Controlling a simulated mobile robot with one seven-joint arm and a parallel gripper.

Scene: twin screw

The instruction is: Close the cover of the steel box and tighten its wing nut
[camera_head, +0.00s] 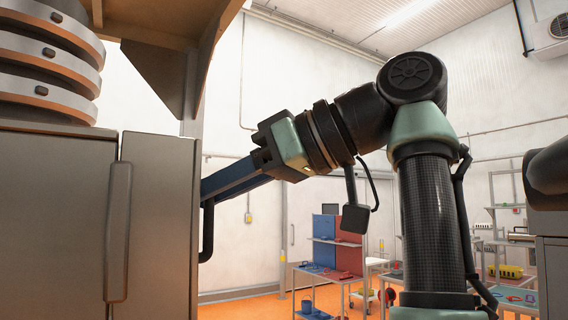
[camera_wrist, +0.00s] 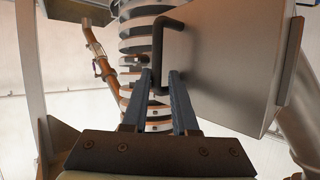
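A steel box (camera_head: 50,225) fills the lower left of the head view. A steel panel (camera_head: 160,215), probably its cover, stands upright at its right side. The panel also shows at right in the wrist view (camera_wrist: 225,60). A black bar handle (camera_head: 208,230) sticks out from the panel's right edge. My gripper (camera_wrist: 161,75) has two blue fingers, parted, with the lower part of the black handle (camera_wrist: 158,50) showing between their tips. I cannot tell whether they touch it. In the head view the fingertips are hidden behind the panel. I see no wing nut.
A stack of banded rings (camera_head: 45,60) stands above the box. A wooden shelf with a bracket (camera_head: 160,75) overhangs it. Behind my arm are a red and blue board (camera_head: 338,245) and worktables (camera_head: 510,295). Orange floor (camera_head: 255,305) shows between.

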